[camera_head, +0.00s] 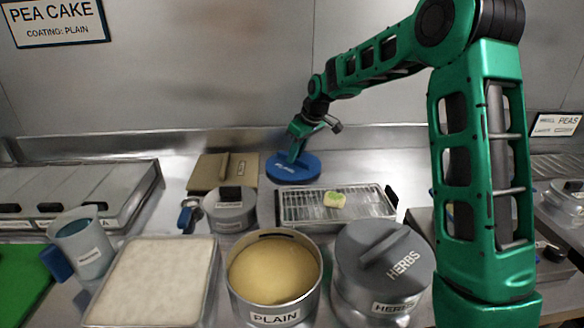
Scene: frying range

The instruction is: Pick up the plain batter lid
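The plain batter lid is a round blue lid (306,170) with white lettering. It lies flat on the steel counter near the back wall. My gripper (295,157) points down at the middle of the lid, at or just above its handle. The fingertips are small and partly merged with the lid, so I cannot tell whether they are shut on it. The pot labelled PLAIN (275,316) stands uncovered at the front, with pale yellow batter (272,270) inside.
A grey-lidded HERBS pot (384,262) stands right of the plain pot. A wire rack (298,207) holding a small green-topped cake (334,199) lies in front of the blue lid. A brown lidded box (208,172) is close on its left. The wall (215,80) is behind.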

